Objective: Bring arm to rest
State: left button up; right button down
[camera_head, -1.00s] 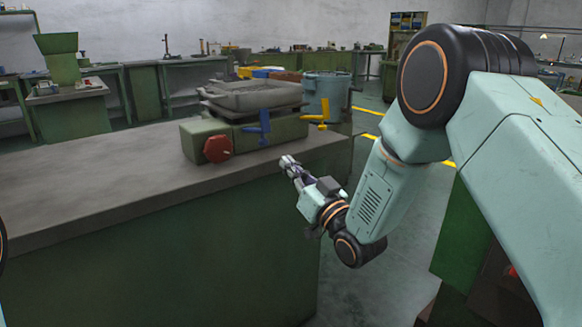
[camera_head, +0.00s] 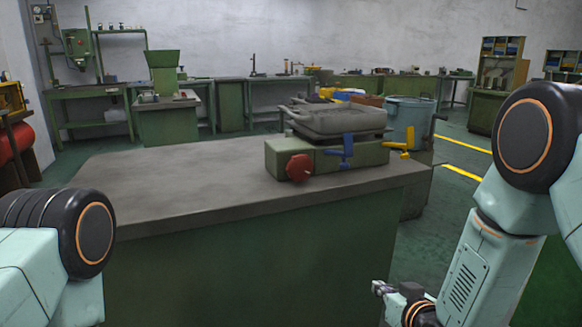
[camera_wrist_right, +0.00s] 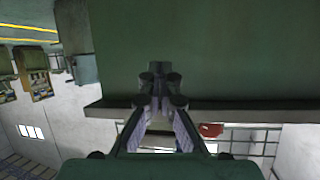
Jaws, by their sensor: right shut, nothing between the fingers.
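My right arm comes in from the right in the head view, with its gripper (camera_head: 380,289) low beside the right end of the workbench (camera_head: 235,215). The right gripper also shows in the right wrist view (camera_wrist_right: 160,70), its fingertips together with nothing between them. It is apart from the machine on the bench. My left arm shows at the left edge of the head view, with only a dark round joint and pale links visible; its gripper is out of the picture.
A green machine (camera_head: 330,158) with a grey tray (camera_head: 340,120), a red knob (camera_head: 299,168) and blue and yellow handles stands on the bench's right end. A blue-grey drum (camera_head: 410,122) stands behind it. The rest of the bench top is bare.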

jog(key=s+d+f+g+h+p, duration=0.1)
jog(key=s+f+g, duration=0.4)
jog(key=s, duration=0.5)
jog(key=s+f+g+p, duration=0.1)
jog(key=s+f+g, duration=0.2)
jog(key=s+f, duration=0.5)
jog(key=s+m+g+h+p, duration=0.1)
jog(key=s+g+p, duration=0.2)
jog(key=s, duration=1.8)
jog(key=shift+d+r+g, duration=0.2)
jog(key=shift+r+g, duration=0.15)
jog(key=shift+g, duration=0.65)
